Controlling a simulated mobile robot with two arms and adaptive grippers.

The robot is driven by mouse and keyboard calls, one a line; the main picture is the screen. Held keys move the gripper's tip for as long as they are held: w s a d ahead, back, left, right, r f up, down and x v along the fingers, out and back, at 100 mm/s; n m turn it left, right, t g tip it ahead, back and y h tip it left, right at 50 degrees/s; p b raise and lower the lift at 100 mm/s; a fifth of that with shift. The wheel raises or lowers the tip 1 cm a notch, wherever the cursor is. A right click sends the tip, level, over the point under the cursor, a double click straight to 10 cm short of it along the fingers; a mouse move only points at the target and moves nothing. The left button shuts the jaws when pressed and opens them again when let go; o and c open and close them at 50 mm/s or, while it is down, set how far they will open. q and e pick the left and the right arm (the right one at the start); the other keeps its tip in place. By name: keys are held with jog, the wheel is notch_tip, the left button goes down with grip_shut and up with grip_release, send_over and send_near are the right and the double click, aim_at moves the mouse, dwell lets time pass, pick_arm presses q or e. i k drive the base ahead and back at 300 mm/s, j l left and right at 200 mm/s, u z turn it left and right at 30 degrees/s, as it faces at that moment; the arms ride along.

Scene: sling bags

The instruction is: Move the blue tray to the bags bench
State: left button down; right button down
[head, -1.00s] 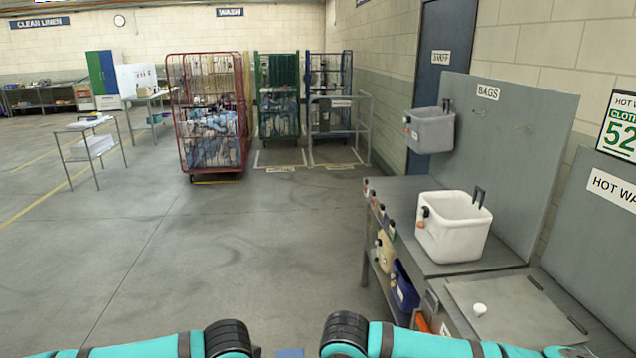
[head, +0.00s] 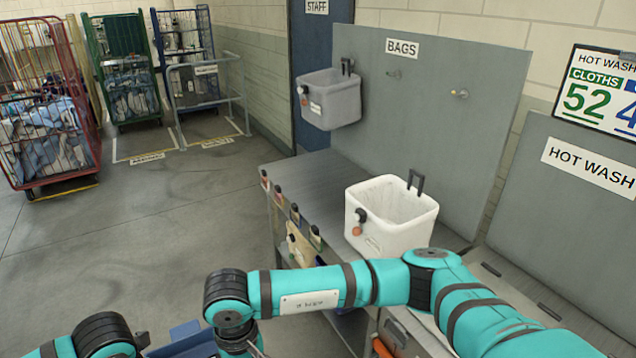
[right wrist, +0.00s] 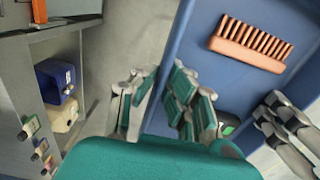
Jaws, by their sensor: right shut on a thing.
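The blue tray (head: 185,338) shows partly at the bottom of the head view, between my arms. In the right wrist view the tray (right wrist: 195,45) fills the right side, with an orange-brown brush (right wrist: 250,44) in it. My right gripper (right wrist: 163,95) is shut on the tray's near side wall. Grey fingers at the right edge of that view seem to be my left gripper (right wrist: 288,122), by the tray; their grip is unclear. The bags bench (head: 315,170), under the BAGS sign, stands right of the tray and carries a white bag (head: 388,215).
A grey bag (head: 330,100) hangs on the back panel, beside empty hooks. The bench top left of the white bag is clear. Small bottles line the bench front edge. A blue container (right wrist: 57,78) sits on the lower shelf. Cage trolleys (head: 45,130) stand at the left.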

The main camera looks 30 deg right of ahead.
aim_at(335, 196)
jog(key=i, duration=1.45)
jog(key=i+z, duration=0.4)
jog(key=i+j+z, duration=0.2)
jog(key=i+z, duration=0.2)
jog(key=i+j+z, duration=0.4)
jog(key=i, duration=0.15)
jog(key=i+l+z, duration=0.2)
jog(key=z, duration=0.25)
jog(key=i+z, duration=0.3)
jog(key=z, duration=0.15)
jog(key=i+z, duration=0.4)
jog(key=k+l, duration=0.05)
jog(key=k, duration=0.05)
